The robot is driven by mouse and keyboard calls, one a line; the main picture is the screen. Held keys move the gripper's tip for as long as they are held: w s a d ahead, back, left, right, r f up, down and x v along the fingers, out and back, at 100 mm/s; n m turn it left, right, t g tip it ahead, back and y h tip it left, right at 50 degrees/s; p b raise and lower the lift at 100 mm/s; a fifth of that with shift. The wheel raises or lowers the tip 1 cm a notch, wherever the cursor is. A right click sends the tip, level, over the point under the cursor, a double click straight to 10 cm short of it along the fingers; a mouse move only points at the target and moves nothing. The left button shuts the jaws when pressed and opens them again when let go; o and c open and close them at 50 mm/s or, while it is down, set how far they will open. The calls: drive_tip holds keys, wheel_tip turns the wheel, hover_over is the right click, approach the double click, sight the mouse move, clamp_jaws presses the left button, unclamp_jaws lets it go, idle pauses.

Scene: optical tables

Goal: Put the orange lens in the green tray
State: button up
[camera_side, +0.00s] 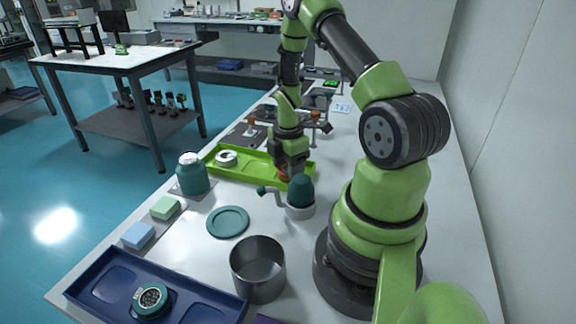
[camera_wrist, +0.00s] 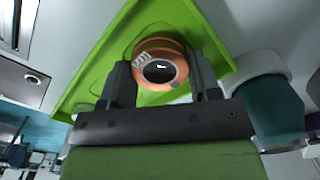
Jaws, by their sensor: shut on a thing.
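The orange lens (camera_wrist: 160,64) sits between the two fingers of my gripper (camera_wrist: 162,82) in the wrist view, with a dark round opening facing the camera. My gripper is shut on it. The green tray (camera_wrist: 110,62) fills the view behind the lens. In the side view, my gripper (camera_side: 290,172) points down at the right part of the green tray (camera_side: 255,170). Only a bit of orange shows at the fingertips there. I cannot tell whether the lens touches the tray floor. A round white-and-dark piece (camera_side: 226,157) lies in the tray's left part.
A dark green domed item on a white base (camera_side: 301,192) stands close in front of my gripper. A teal jar (camera_side: 192,174), a teal disc (camera_side: 228,222), a grey metal cup (camera_side: 258,268) and a blue tray (camera_side: 88,285) stand nearer. Bare table lies around the disc.

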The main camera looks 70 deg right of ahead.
drive_tip(key=shift+f, duration=0.1)
drive_tip(key=o, duration=0.7)
drive_tip(key=shift+o, duration=0.2)
drive_tip(key=w+a+r+m+t, duration=0.1)
drive_tip(key=a+r, duration=0.1)
drive_tip(key=r, duration=0.7)
drive_tip(key=w+a+r+m, duration=0.1)
drive_tip(key=a+r+m, duration=0.1)
drive_tip(key=r, duration=0.7)
drive_tip(key=s+a+r+m+t+y, duration=0.1)
drive_tip(key=s+a+r+m+t, duration=0.2)
drive_tip(key=a+r+m, duration=0.3)
drive_tip(key=s+a+r+m+t+y, duration=0.1)
drive_tip(key=s+a+r+m+t, duration=0.2)
drive_tip(key=a, duration=1)
wheel_tip(320, 180, up, 3)
drive_tip(key=s+m, duration=0.3)
drive_tip(key=shift+r, duration=0.15)
